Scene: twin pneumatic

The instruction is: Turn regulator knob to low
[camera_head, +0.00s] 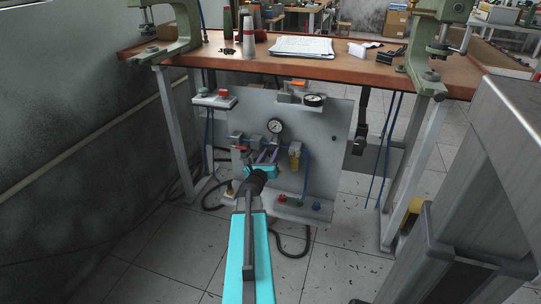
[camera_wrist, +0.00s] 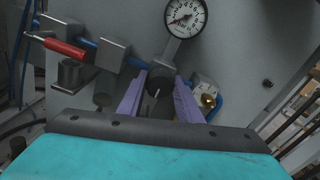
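The pressure gauge (camera_head: 275,126) sits on the grey panel under the workbench and shows above the regulator. It also shows in the wrist view (camera_wrist: 186,18). The dark regulator knob (camera_wrist: 153,106) with a pale mark is below the gauge in the wrist view, partly hidden by my gripper body. My gripper (camera_head: 266,157) is in front of the panel. In the wrist view its two purple fingers (camera_wrist: 158,98) are spread, one on each side of the knob. I cannot tell whether they touch it. The knob is mostly hidden in the head view.
The grey panel (camera_head: 335,135) carries a yellowish part (camera_head: 295,156), a second gauge (camera_head: 314,100) and coloured buttons (camera_head: 300,203). A red handle (camera_wrist: 65,48) is left of the fingers. Blue tubes run close by. The wooden bench top (camera_head: 350,71) overhangs the panel.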

